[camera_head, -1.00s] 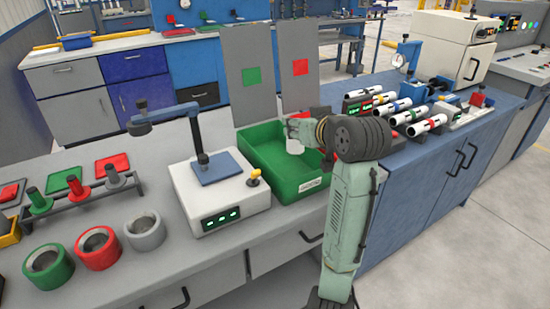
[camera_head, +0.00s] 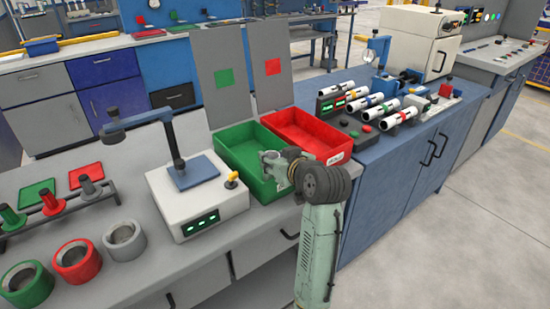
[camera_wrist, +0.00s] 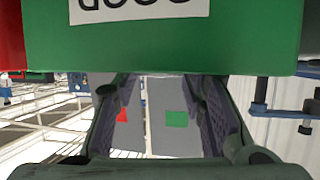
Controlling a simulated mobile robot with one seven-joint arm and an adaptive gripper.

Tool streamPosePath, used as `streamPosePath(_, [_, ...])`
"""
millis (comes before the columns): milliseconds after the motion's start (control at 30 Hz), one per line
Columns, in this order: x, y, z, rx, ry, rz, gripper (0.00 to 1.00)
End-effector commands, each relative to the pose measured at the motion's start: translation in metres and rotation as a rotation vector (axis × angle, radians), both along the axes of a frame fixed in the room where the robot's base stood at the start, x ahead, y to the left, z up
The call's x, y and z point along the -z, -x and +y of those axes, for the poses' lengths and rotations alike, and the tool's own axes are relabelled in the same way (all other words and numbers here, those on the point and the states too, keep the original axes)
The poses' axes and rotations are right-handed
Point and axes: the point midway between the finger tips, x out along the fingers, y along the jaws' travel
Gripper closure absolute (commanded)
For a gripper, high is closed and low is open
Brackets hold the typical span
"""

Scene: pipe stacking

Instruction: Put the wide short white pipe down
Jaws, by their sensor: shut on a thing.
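My gripper (camera_head: 268,163) is over the front right part of the green bin (camera_head: 222,150). In the wrist view its two fingers (camera_wrist: 160,115) stand wide apart, with the bin's green wall across the top of the picture. My gripper is shut on the wide short white pipe, but the pipe is hard to make out: only small pale patches show at the fingers in the head view, and I cannot tell its tilt or whether it touches the bin.
A red bin (camera_head: 318,143) stands right of the green one. Grey panels with a green square (camera_head: 224,77) and a red square (camera_head: 272,67) rise behind. A white device (camera_head: 195,205) stands left. Several white pipes (camera_head: 385,108) lie on the blue bench.

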Motion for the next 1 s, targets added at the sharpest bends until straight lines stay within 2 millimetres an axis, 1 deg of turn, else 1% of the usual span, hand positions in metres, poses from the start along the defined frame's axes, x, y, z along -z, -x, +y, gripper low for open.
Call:
streamPosePath(200, [0.004,0.0,0.0,-0.001,-0.001,0.001,0.93])
streamPosePath(233, [0.004,0.0,0.0,-0.001,-0.001,0.001,0.61])
streamPosePath(500, [0.003,0.0,0.0,-0.001,-0.001,0.001,0.43])
streamPosePath(767, [0.003,0.0,0.0,-0.001,-0.001,0.001,0.42])
streamPosePath(867, [-0.002,0.0,0.0,0.0,0.0,0.0,0.42])
streamPosePath(1000, [-0.007,0.013,-0.007,0.002,-0.001,-0.004,0.42])
